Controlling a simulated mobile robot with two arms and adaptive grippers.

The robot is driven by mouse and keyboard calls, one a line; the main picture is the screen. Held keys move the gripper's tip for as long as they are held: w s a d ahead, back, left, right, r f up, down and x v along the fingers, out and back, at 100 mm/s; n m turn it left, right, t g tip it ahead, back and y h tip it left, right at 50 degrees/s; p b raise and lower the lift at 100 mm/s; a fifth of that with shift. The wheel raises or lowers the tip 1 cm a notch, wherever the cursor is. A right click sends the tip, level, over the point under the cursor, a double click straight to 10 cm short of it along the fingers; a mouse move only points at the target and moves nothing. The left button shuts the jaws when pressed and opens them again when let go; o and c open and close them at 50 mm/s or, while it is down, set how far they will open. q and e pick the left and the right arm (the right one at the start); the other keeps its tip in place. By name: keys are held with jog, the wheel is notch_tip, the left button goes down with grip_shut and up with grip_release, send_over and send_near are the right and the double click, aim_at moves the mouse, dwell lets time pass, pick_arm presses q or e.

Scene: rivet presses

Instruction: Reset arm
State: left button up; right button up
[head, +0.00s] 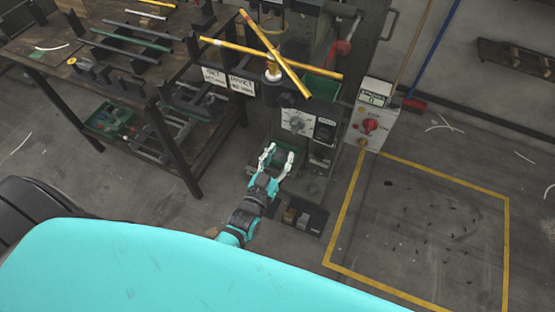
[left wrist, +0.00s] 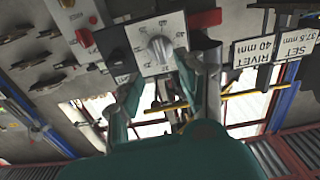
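My left gripper (head: 278,154) reaches out in front of the rivet press (head: 297,185). Its two pale fingers are spread apart with nothing visible between them. The dial panel (head: 297,122) is just beyond and above the fingertips. In the left wrist view the gripper (left wrist: 163,88) has its fingers apart below the upside-down dial panel (left wrist: 155,45). The picture does not show clearly whether a finger touches the press. Crossed yellow bars (head: 262,54) sit high on the press. My right gripper is not in view.
A workbench (head: 150,95) with metal bars and a lower shelf stands at left. A box with a display and red knob (head: 369,125) stands right of the press. A yellow floor outline (head: 508,240) surrounds scattered dark bits. Signs (head: 241,86) hang near the bench.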

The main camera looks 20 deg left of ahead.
pick_arm(q)
jog(key=shift+s, duration=0.8)
jog(key=s+f+m+g+h, duration=0.1)
jog(key=s+f+g, duration=0.3)
jog(key=s+f, duration=0.55)
jog(key=s+f+m+g, duration=0.1)
jog(key=s+f+g, duration=0.35)
jog(key=f, duration=1.05)
jog(key=s+a+f+g, duration=0.2)
jog(key=s+f, duration=0.2)
jog(key=s, duration=0.4)
jog(key=s+a+f+g+y, duration=0.1)
jog(key=s+a+f+g, duration=0.1)
jog(key=s+f, duration=0.3)
jog(key=s+a+f+g, duration=0.2)
jog(key=s+f+g, duration=0.2)
jog(key=s, duration=0.8)
jog(key=shift+s+f+m+y, duration=0.15)
jog(key=shift+f+m+y, duration=0.15)
jog(key=shift+f, duration=0.05)
jog(key=shift+g, duration=0.25)
